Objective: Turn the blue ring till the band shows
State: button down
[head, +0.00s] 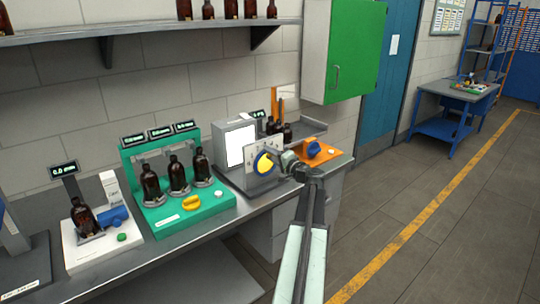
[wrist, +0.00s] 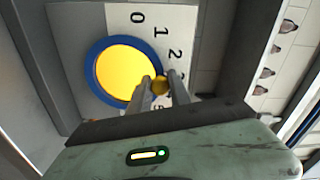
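A small yellow knob (wrist: 160,86) sits at the ring's edge, near the 2. My gripper (wrist: 160,78) has one finger on each side of this knob and appears shut on it. The fingers hide part of the ring's edge. In the head view, the yellow face (head: 264,163) is on the front of a grey unit on the bench, and my gripper (head: 272,154) reaches it from the right.
A green stand (head: 160,222) with several amber bottles is left of the unit. An orange base (head: 325,158) with a blue knob is to its right. A shelf with bottles hangs above, and a green cabinet (head: 345,50) is at the upper right.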

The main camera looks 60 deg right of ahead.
jog(key=shift+s+d+f+m, duration=0.1)
jog(key=shift+s+d+m, duration=0.1)
jog(key=shift+d+m, duration=0.6)
jog(key=m, duration=0.3)
jog(key=shift+s+d+f+b, duration=0.2)
jog(key=shift+d+b, duration=0.1)
jog(key=c, duration=1.2)
grip_release()
jog(key=shift+s, duration=0.1)
jog(key=v, duration=0.7)
jog(key=shift+s, duration=0.35)
